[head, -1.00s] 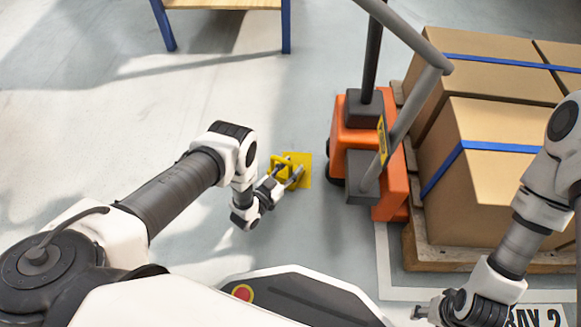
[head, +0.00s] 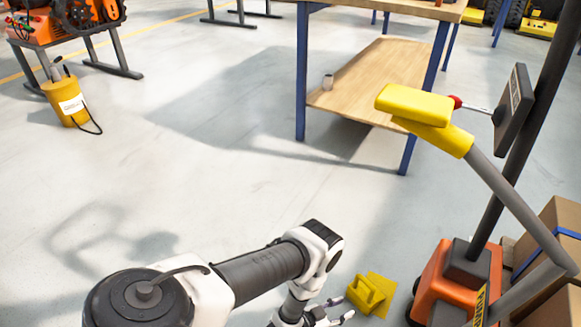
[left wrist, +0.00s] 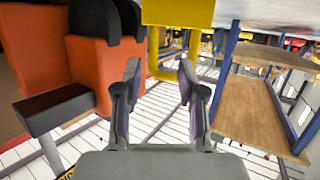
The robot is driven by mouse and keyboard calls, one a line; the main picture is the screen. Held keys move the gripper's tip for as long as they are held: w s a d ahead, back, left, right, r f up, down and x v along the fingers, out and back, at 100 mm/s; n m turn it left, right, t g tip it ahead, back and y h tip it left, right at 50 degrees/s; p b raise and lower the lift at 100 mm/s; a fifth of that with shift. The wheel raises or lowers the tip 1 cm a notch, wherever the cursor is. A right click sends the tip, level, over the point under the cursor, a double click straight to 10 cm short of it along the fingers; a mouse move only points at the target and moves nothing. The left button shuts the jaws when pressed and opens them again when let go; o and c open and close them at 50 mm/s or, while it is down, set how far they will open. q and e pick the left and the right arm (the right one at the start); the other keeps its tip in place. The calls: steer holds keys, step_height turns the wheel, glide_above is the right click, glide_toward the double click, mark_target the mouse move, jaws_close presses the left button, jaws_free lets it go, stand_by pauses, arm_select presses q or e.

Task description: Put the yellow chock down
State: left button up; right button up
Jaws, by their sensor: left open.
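The yellow chock (head: 364,294), a block with a loop handle, sits on the floor at the lower middle of the head view. It overlaps the left part of a flat yellow floor patch (head: 383,288); whether its whole base is on the patch I cannot tell. In the left wrist view the chock (left wrist: 178,12) is at the top edge, its handle hanging down in that picture. My left gripper (head: 343,308) is open and empty, just short of the chock, with a gap between. Its two fingers (left wrist: 160,68) stand apart in the left wrist view. My right gripper is out of view.
An orange pallet truck (head: 450,285) with a tall grey handle stands right of the chock, near cardboard boxes (head: 560,225). A wooden-topped bench with a lower shelf (head: 375,80) stands behind. A yellow canister (head: 68,103) is far left. The floor in the middle is clear.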

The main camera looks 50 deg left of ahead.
arm_select(q)
steer(key=s+r+n+g+y, duration=0.1)
steer(key=s+r+g, duration=0.3)
steer(key=s, duration=0.3)
steer(key=s+a+r+n+g+y, duration=0.1)
steer(key=s+r+g, duration=0.3)
steer(key=s, duration=0.3)
steer(key=s+a+r+n+g+y, duration=0.1)
steer(key=s+r+g, duration=0.3)
steer(key=s+g, duration=0.2)
steer(key=shift+s+r+y, duration=0.3)
steer(key=shift+s+y, duration=0.1)
steer(key=shift+s, duration=0.05)
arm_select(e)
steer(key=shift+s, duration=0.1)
